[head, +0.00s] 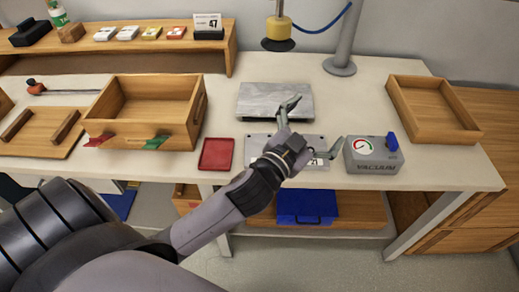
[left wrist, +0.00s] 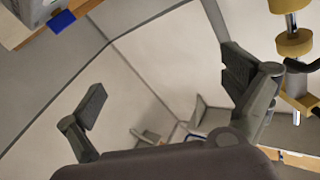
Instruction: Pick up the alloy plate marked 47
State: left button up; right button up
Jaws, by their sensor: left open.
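Two grey metal plates lie on the white bench in the head view. The rear plate (head: 262,97) is bare and a little rumpled in shade, with no readable mark. The front plate (head: 257,141) has corner holes and a white label at its right, mostly hidden by my gripper; I cannot read its number. A small card marked 47 (head: 207,22) stands on the back shelf. My left gripper (head: 313,126) is open and empty, its fingers spread over the plates; its height above them is unclear. Its fingers also show apart in the left wrist view (left wrist: 162,82). My right gripper is not visible.
A grey vacuum box (head: 373,157) with a gauge and blue knob stands right of the fingers. A yellow suction cup (head: 279,28) hangs behind the rear plate. A wooden bin (head: 107,128), red tray (head: 216,154) and wooden tray (head: 470,138) flank the plates.

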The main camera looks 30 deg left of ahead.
pick_arm(q)
jog(key=d+r+m+t+h, duration=0.2)
jog(key=d+r+m+h, duration=0.65)
jog(key=r+h, duration=0.2)
jog(key=s+d+r+m+g+h, duration=0.3)
jog(key=s+d+m+g+h, duration=0.35)
jog(key=m+g, duration=0.5)
jog(key=m+g+y, duration=0.4)
jog(key=g+y, duration=0.3)
jog(key=y, duration=1.3)
send_near(259, 148)
jog(key=shift+w+f+g+p, duration=0.15)
jog(key=shift+f+g+p, duration=0.1)
jog(key=shift+f+p, duration=0.8)
jog(key=shift+w+f, duration=0.1)
jog(key=shift+f, duration=0.45)
jog(key=f, duration=0.1)
jog(key=f+p, duration=0.1)
jog(key=f, duration=0.2)
jog(key=shift+w+a+p, duration=0.25)
jog(key=shift+w+p, duration=0.05)
jog(key=shift+p, duration=0.1)
jog(key=shift+w+f, duration=0.1)
jog(key=shift+f, duration=0.5)
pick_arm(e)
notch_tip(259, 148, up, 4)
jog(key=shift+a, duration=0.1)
